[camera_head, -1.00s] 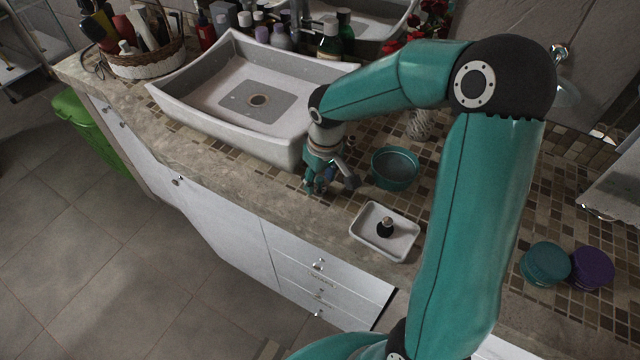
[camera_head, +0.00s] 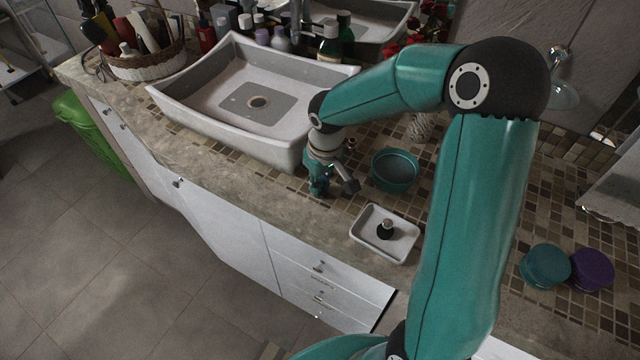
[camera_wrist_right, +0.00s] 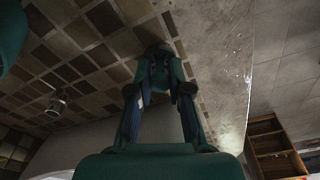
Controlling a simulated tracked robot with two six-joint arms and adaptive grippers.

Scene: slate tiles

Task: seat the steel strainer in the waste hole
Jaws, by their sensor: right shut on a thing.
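My right gripper (camera_head: 319,190) is low over the counter, just in front of the sink's near right corner. Its fingers are closed together at the tips. In the right wrist view, a small grey rounded piece shows at the fingertips (camera_wrist_right: 160,62); it looks like the steel strainer (camera_wrist_right: 160,47), mostly hidden by the fingers. The basin (camera_head: 190,120) stands to the left of the gripper. Its waste hole (camera_head: 258,101) is open in the middle of the grey floor panel. My left gripper is not in view.
A white dish (camera_head: 363,240) holding a dark knobbed piece (camera_head: 386,230) and a teal bowl (camera_head: 395,172) stand right of the gripper. A small metallic piece (camera_head: 350,145) is behind it. Teal (camera_head: 546,265) and purple (camera_head: 591,269) jars stand far right. Bottles line the back.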

